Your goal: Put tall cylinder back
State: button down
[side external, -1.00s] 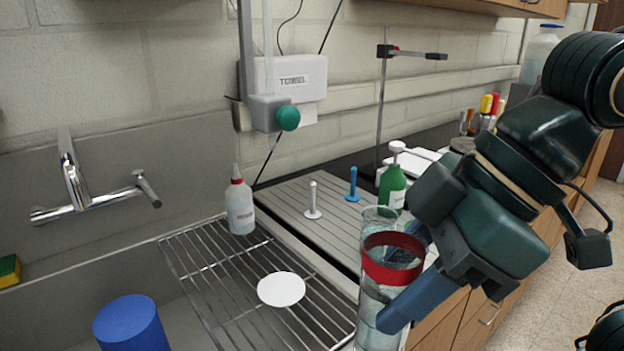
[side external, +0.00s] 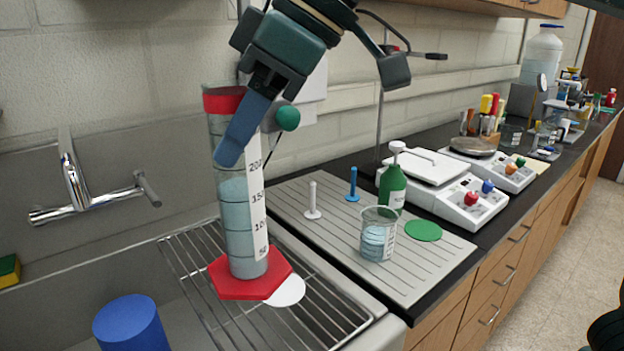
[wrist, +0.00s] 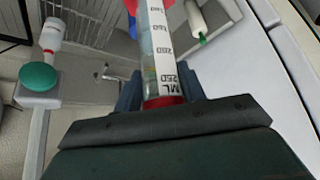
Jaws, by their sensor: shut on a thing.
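The tall graduated cylinder (side external: 233,195) is clear, with a red band near its top, a printed scale, bluish liquid inside and a red hexagonal base (side external: 250,277). It looks nearly upright over the wire rack (side external: 190,262). Its base overlaps a white disc (side external: 289,292) in the picture; I cannot tell whether it touches. My gripper (side external: 240,130) is shut on the cylinder near the top. In the wrist view the cylinder (wrist: 154,50) runs away between the fingers, its red band (wrist: 163,101) close to the gripper.
A squeeze bottle with a teal top, now hidden in the side view, is not clear there. A blue cylinder (side external: 131,325) is in the sink.

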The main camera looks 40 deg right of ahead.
aim_at(249, 246)
jog(key=shift+w+d+r, duration=0.15)
jog(key=shift+w+r, duration=0.1)
jog(key=shift+w, duration=0.35)
jog(key=shift+w+d+r, duration=0.1)
jog(key=shift+w+r, duration=0.15)
jog(key=shift+w, duration=0.35)
jog(key=shift+f, duration=0.1)
notch_tip(249, 246, down, 16)
jog(key=shift+r, duration=0.2)
jog(key=shift+f, duration=0.15)
jog(key=shift+f, duration=2.1)
jog(key=c, duration=0.8)
grip_release()
jog(key=shift+c, duration=0.2)
